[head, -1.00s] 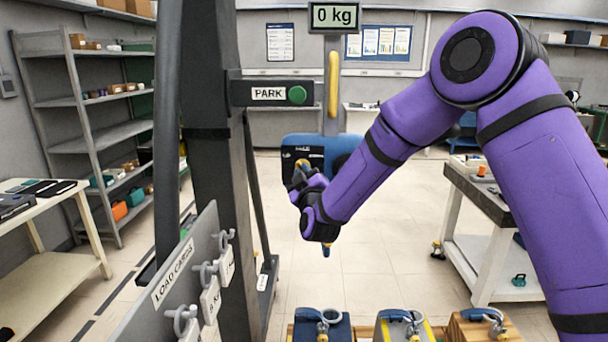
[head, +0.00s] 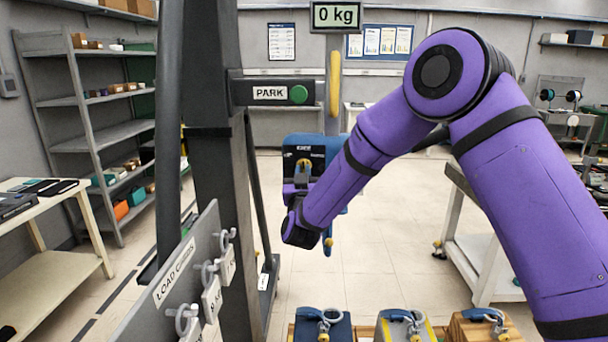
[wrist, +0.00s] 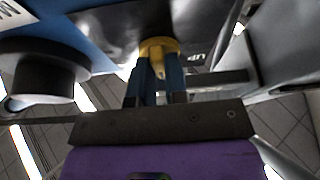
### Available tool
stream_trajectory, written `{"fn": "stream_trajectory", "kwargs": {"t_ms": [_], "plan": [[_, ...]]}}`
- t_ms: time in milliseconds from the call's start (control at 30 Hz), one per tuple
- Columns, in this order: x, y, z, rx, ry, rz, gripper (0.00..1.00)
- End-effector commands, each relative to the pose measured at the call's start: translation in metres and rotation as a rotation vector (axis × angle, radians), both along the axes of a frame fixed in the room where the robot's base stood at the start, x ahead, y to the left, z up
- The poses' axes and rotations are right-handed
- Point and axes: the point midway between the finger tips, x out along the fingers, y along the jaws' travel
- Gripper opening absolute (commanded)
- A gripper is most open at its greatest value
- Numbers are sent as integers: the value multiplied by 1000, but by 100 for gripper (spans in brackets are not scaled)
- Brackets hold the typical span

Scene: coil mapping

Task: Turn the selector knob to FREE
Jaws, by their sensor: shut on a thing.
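A blue hoist unit (head: 334,146) hangs from the yellow and grey upright in the middle of the head view. Its dark front panel (head: 290,158) carries small white writing too small to read, and the yellow selector knob (head: 304,164) sits on it. In the wrist view the knob (wrist: 158,47) is between the tips of the two blue fingers. My gripper (wrist: 157,70) is shut on it; the gripper also shows below the panel in the head view (head: 301,180). Part of a label shows beside the knob in the wrist view. I cannot read the knob's setting.
A dark post with a PARK sign (head: 270,93) and green button stands left of the hoist. A load cards rack (head: 180,270) is at lower left. A display (head: 336,15) reads 0 kg.

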Motion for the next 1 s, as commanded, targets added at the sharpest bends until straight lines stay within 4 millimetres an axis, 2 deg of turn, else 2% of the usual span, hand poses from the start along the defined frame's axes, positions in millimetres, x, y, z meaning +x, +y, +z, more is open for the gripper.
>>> {"fn": "stream_trajectory", "kwargs": {"t_ms": [633,667,767,1000], "plan": [[0,1,-1,62,1,0,0],[0,1,-1,62,1,0,16],[0,1,-1,62,1,0,39],[0,1,-1,61,0,0,39]]}}
